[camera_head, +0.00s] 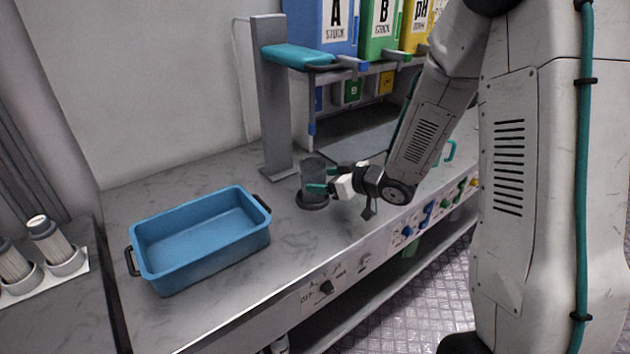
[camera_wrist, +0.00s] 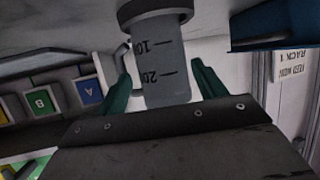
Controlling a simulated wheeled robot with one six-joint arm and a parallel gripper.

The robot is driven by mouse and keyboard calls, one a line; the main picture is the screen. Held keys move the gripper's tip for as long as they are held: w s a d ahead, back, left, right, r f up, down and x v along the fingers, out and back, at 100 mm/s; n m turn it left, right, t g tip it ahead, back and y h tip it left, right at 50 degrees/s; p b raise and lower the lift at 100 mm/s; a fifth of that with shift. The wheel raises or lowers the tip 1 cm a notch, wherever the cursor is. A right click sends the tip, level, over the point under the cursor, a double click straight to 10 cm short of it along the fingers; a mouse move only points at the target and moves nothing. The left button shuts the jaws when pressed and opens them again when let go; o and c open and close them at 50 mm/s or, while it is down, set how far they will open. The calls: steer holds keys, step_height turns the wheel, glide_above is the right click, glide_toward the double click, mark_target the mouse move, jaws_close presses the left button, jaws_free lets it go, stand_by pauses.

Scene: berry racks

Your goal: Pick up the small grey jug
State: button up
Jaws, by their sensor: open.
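The small grey jug (camera_head: 312,176) is a see-through grey cylinder on a dark round base (camera_head: 313,200) on the counter, in front of the grey post. In the wrist view the jug (camera_wrist: 162,75) shows scale marks reading 10 and 20 and appears upside down. My gripper (camera_head: 326,187) is at the jug, reaching in from the right. In the wrist view my gripper (camera_wrist: 160,82) is open, with one green finger on each side of the jug. Gaps show between the fingers and the jug's wall. The jug's far side is hidden.
A blue tub (camera_head: 205,268) with dark handles stands on the counter to the left. A grey post (camera_head: 275,110) with a teal arm rises just behind the jug. Coloured tanks (camera_head: 335,30) stand at the back. Bare counter lies between tub and jug.

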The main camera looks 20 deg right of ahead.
mark_target(312, 169)
steer(key=x, duration=0.4)
steer(key=shift+w+a+f, duration=0.15)
steer(key=shift+w+a, duration=0.05)
steer(key=shift+a, duration=0.1)
steer(key=c, duration=0.8)
steer(key=shift+c, duration=0.2)
